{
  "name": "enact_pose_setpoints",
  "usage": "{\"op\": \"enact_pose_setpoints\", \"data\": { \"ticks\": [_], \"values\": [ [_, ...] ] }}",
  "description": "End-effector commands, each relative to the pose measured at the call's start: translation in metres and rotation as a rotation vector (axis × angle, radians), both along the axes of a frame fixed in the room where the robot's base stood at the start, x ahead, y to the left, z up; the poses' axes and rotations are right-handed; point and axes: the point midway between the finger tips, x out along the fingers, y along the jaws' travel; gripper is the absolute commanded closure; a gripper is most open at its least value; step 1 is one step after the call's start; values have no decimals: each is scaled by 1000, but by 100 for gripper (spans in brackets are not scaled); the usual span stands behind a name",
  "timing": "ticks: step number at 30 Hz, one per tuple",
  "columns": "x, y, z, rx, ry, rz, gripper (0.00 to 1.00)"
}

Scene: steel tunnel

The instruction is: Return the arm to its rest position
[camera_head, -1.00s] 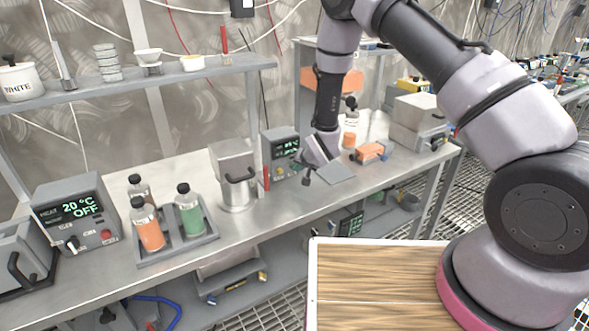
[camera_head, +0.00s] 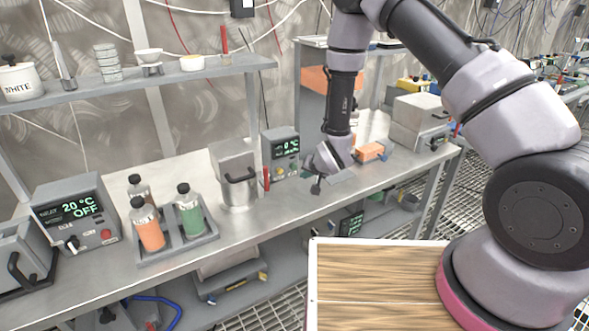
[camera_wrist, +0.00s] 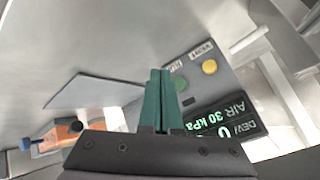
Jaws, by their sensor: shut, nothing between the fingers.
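My gripper (camera_head: 317,186) hangs at the end of my arm above the front part of the steel bench (camera_head: 275,212), in the head view. In the wrist view its green fingers (camera_wrist: 160,84) are pressed together with nothing between them. A flat grey plate (camera_head: 343,176) lies on the bench just beyond the gripper, partly hidden by it. The plate also shows left of the fingers in the wrist view (camera_wrist: 95,93).
A tray with bottles (camera_head: 176,238), a steel canister (camera_head: 237,180) and a control box (camera_head: 279,150) stand left of my gripper. An orange block (camera_head: 370,152) lies to its right. A shelf (camera_head: 120,84) runs behind. The front bench strip below the gripper is clear.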

Motion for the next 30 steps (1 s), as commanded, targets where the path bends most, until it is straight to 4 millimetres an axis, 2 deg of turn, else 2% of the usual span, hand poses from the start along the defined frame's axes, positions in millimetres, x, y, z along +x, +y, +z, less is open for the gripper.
{"op": "enact_pose_setpoints", "data": {
  "ticks": [8, 16, 19, 23, 27, 30],
  "values": [
    [-15, -11, 0, 0, 1, -1, 100],
    [-15, -11, 1, 0, 0, -2, 100],
    [-9, -14, 13, -1, -1, -11, 100],
    [7, -30, 58, -12, -3, -42, 100],
    [21, -60, 129, -28, 4, -89, 100],
    [22, -85, 179, -40, 13, -116, 100]
  ]
}}
